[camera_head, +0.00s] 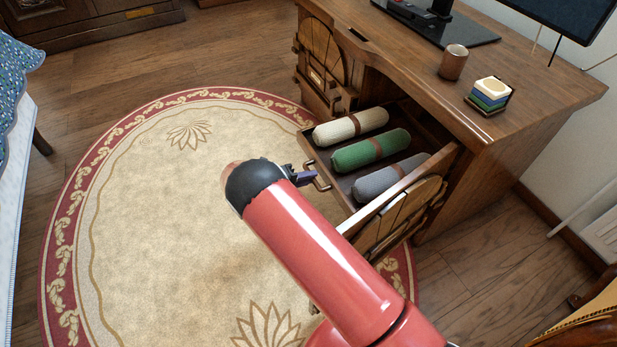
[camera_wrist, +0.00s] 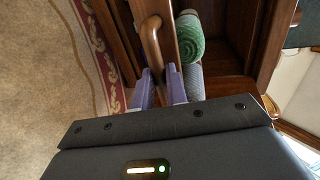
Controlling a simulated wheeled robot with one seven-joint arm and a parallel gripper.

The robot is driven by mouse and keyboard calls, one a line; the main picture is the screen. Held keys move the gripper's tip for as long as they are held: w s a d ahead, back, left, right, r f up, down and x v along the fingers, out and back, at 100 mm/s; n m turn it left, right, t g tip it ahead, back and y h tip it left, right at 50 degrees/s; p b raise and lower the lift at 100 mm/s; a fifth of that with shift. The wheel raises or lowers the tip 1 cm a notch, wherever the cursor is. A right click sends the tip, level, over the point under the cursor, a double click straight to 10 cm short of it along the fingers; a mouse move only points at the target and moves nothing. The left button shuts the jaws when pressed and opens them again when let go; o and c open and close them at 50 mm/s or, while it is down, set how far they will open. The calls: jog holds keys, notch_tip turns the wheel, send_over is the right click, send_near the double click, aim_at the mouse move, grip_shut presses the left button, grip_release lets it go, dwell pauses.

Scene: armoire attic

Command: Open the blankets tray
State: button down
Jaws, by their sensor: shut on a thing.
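The blankets tray (camera_head: 330,172) is a wooden pull-out tray in the desk cabinet. My gripper (camera_head: 311,177) is at this handle. In the wrist view its purple fingers (camera_wrist: 160,82) are shut on the lower end of the handle (camera_wrist: 152,45). The green roll (camera_wrist: 190,40) shows just beyond the tray front.
An open carved cabinet door (camera_head: 400,222) stands right of the tray, partly behind my arm. The desk top (camera_head: 400,40) overhangs it, with a cup (camera_head: 453,62) and stacked coasters (camera_head: 490,94). The round rug (camera_head: 150,190) lies clear to the left; a bed (camera_head: 15,130) is at the far left.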

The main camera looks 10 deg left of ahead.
jog(key=c, duration=1.4)
grip_release()
jog(key=shift+d+r, duration=0.1)
jog(key=shift+d, duration=0.25)
jog(key=shift+c, duration=0.2)
jog(key=v, duration=0.8)
jog(key=shift+w, duration=0.15)
